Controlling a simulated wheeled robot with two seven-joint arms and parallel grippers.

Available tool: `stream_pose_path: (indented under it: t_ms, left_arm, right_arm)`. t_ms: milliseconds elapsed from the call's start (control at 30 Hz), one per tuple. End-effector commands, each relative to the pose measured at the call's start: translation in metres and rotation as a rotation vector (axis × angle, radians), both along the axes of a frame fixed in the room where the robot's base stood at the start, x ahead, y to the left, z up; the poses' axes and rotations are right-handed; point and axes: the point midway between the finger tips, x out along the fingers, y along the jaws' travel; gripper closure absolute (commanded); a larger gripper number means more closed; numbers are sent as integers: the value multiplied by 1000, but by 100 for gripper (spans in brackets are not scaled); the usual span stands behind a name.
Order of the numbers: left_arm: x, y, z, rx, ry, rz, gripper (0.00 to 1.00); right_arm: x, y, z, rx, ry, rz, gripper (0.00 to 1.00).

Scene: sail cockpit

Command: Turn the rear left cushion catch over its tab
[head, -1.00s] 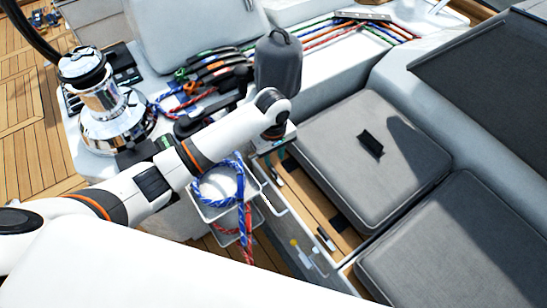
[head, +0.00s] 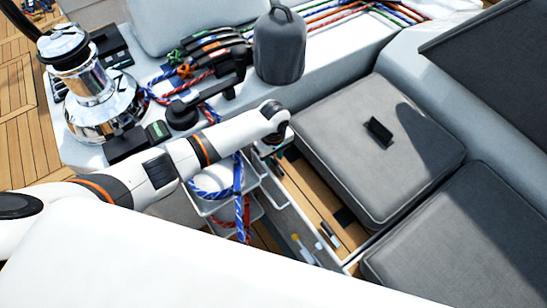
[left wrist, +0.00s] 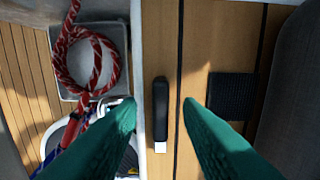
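In the left wrist view a narrow black catch (left wrist: 161,105) with a white tab (left wrist: 160,146) at its near end lies lengthwise on a wooden strip. The green fingertips of my left gripper (left wrist: 160,105) are spread on either side of the catch, with gaps on both sides. The gripper is open and holds nothing. In the head view my left gripper (head: 274,152) points down at the far end of the strip beside the grey cushion (head: 375,150), and hides what lies beneath it. Another dark catch (head: 328,234) shows further along the strip. My right gripper is out of view.
A black pad (left wrist: 232,96) lies right of the catch, before the cushion edge. A pale wall borders the strip on the left, with a bin holding a red rope coil (left wrist: 88,62) beyond. A blue rope (head: 238,185), winch (head: 92,95) and grey bag (head: 280,48) stand near my arm.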

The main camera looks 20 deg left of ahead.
Motion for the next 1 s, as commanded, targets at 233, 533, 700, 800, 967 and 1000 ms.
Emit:
stream_pose_path:
  t_ms: [233, 533, 700, 800, 967, 1000]
  left_arm:
    - [0, 0, -6, 0, 0, 0, 67]
    - [0, 0, -6, 0, 0, -1, 95]
    - [0, 0, -6, 0, 0, 0, 100]
    - [0, 0, -5, -1, 1, 7, 100]
    - [-1, -1, -2, -3, 3, 46, 100]
    - [-1, -2, -1, -3, 4, 64, 100]
  right_arm:
    - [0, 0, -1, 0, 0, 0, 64]
    - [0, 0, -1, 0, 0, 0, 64]
    - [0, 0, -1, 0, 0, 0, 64]
    - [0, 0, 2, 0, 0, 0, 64]
    - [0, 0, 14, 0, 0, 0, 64]
    - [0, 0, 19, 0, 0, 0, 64]
